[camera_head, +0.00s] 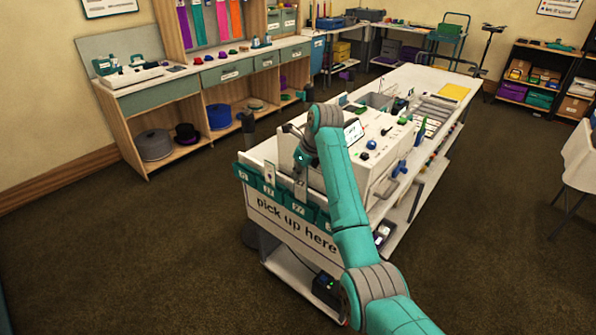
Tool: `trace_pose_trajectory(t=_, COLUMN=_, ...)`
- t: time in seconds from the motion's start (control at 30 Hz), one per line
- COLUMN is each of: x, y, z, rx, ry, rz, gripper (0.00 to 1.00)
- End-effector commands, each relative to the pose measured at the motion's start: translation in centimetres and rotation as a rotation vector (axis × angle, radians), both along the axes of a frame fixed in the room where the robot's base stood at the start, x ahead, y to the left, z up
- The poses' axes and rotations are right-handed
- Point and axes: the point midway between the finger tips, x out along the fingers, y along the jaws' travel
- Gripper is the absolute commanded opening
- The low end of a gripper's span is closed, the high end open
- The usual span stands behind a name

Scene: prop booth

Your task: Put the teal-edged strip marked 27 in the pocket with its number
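A row of teal pockets hangs on the front of the white counter above the words "pick up here"; the numbers on them are small and hard to read. One pocket (298,209) seems to read 22, and the pocket to its left (266,189) has a pale strip (269,172) standing in it. My gripper (301,164) is above the row, seen small and partly covered by my arm. A pale strip (300,184) with a mark like 27 hangs upright just below it, above the third pocket. I cannot tell whether my fingers are closed on it.
The long white counter (436,84) runs back from the pockets, with a white boxy machine (372,160), trays and small items on top. A wooden cabinet (176,92) stands at the left, dark shelves (536,75) at the back right. Brown carpet is clear around the counter.

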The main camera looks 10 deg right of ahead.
Motion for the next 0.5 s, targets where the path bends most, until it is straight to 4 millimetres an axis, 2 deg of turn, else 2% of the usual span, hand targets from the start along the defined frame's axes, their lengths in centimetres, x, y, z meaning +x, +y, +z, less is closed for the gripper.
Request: trace_pose_trajectory(t=0.5, x=0.0, y=0.0, z=-1.5, rx=0.0, ry=-0.001, rz=0.0, gripper=0.0)
